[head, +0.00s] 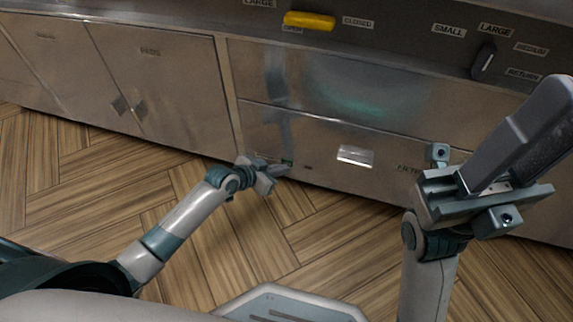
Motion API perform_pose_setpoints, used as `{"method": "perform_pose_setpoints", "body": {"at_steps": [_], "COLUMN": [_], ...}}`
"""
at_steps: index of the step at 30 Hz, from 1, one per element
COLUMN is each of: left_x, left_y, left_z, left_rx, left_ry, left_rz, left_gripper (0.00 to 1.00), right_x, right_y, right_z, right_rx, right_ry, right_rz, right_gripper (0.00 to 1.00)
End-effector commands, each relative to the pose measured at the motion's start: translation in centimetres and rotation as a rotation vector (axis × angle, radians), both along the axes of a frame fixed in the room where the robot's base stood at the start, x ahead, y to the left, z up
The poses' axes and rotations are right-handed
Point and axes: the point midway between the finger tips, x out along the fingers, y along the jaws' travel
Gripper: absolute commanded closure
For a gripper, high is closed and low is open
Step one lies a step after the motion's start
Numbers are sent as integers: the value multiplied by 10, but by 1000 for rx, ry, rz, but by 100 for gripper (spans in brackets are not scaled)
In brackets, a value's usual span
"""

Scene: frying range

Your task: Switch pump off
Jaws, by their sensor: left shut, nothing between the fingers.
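My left gripper (275,170) is shut and empty, low in front of the lower metal drawer front. Its fingertips are beside a small green part (287,162) on that front, which may be the pump switch. The fingers and wrist partly cover this spot, and I cannot tell whether they touch it or which way it is set. A small dark mark (308,168) lies just right of it. My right gripper (556,108) is large and near the camera at the right, pointing up and right. Its finger gap is not clear.
A yellow handle (309,20) is on the upper panel by the OPEN and CLOSED labels. A dark selector knob (484,61) is at the upper right. A pale recessed pull (355,156) is on the lower drawer front. Cabinet doors (160,85) are at left. The wooden floor is clear.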

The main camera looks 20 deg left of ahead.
Motion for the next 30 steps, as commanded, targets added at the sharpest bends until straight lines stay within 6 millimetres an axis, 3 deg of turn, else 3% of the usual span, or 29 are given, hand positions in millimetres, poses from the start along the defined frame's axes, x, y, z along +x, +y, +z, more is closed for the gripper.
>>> {"method": "perform_pose_setpoints", "body": {"at_steps": [30], "left_x": [-10], "left_y": [1], "left_z": [0], "left_rx": [0], "left_ry": [0], "left_rz": [0], "left_gripper": [100], "right_x": [0], "right_y": [0], "right_z": [12], "right_rx": [3], "right_ry": [-2], "right_rz": [0], "right_gripper": [69]}}
